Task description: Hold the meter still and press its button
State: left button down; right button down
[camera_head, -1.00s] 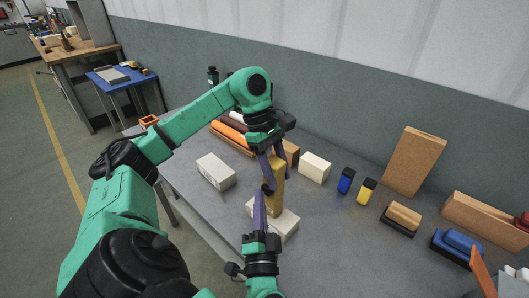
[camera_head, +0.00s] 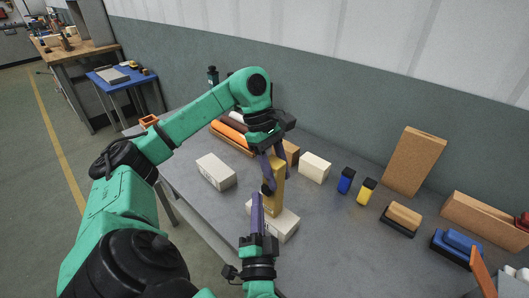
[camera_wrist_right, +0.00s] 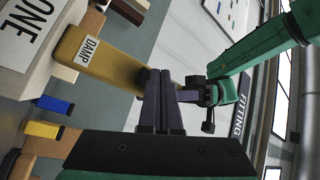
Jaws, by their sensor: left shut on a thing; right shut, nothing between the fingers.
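The meter (camera_head: 276,200) is a tall ochre block standing upright on a pale block (camera_head: 286,228) on the bench. In the right wrist view the meter (camera_wrist_right: 95,58) carries a "DAMP" label and the pale block (camera_wrist_right: 22,50) shows the letters "ONE". My left gripper (camera_head: 273,165) is shut on the upper part of the meter. My right gripper (camera_head: 257,198) is shut and empty, its fingertips close to the meter's near side. In the right wrist view its fingertips (camera_wrist_right: 161,76) overlap a small dark part at the meter's end; I cannot tell whether they touch. The button is not clearly visible.
A white block (camera_head: 216,171) lies left of the meter and another pale block (camera_head: 314,167) behind it.

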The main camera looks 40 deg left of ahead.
jog(key=shift+s, duration=0.25)
jog(key=s, duration=0.5)
jog(key=shift+d, duration=0.1)
dwell(0.7)
pick_arm(q)
jog(key=shift+c, duration=1.4)
grip_release()
